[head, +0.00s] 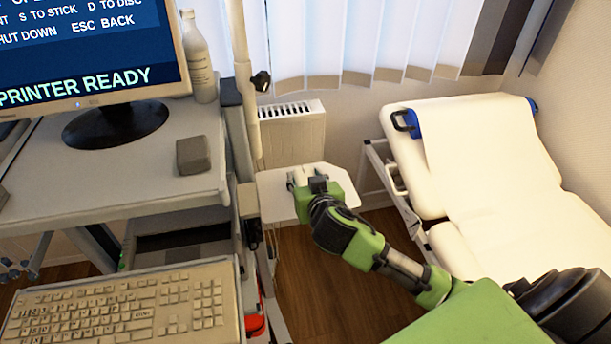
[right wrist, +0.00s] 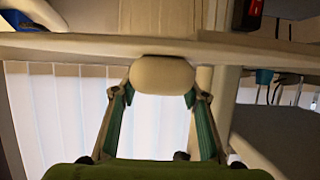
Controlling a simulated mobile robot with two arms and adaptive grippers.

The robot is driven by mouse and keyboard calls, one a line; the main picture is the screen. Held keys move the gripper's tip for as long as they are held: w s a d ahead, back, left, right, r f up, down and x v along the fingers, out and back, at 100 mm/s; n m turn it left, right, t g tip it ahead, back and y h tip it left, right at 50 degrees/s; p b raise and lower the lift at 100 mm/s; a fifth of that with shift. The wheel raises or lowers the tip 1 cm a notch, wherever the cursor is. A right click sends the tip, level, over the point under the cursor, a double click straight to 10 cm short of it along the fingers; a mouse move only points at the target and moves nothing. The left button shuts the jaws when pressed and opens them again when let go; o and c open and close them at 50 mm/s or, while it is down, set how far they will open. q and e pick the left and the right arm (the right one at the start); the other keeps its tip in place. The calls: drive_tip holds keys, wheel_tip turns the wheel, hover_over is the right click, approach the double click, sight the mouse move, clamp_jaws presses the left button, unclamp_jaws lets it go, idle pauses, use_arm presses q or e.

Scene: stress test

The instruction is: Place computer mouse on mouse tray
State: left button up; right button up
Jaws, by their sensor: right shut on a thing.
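The mouse tray (head: 275,205) is a flat white plate at the right side of the desk cart in the head view. My right gripper (head: 308,178) is over the tray in that view, its arm coming in from the lower right. In the right wrist view its two fingers are shut on the pale, rounded computer mouse (right wrist: 163,75), one finger on each side. The gripper largely hides the mouse in the head view. I cannot tell whether the mouse touches the tray. My left gripper is not in view.
A monitor (head: 115,125), a white bottle (head: 199,60) and a small grey block (head: 194,155) stand on the desk. A keyboard (head: 130,306) lies on a lower shelf. A radiator (head: 292,135) is behind the tray, and a padded bed (head: 480,165) is to the right.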

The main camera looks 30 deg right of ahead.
drive_tip(key=o, duration=1.1)
drive_tip(key=shift+o, duration=0.2)
drive_tip(key=shift+s, duration=0.1)
drive_tip(key=b+v, duration=0.2)
drive_tip(key=v, duration=1)
drive_tip(key=shift+f, duration=0.1)
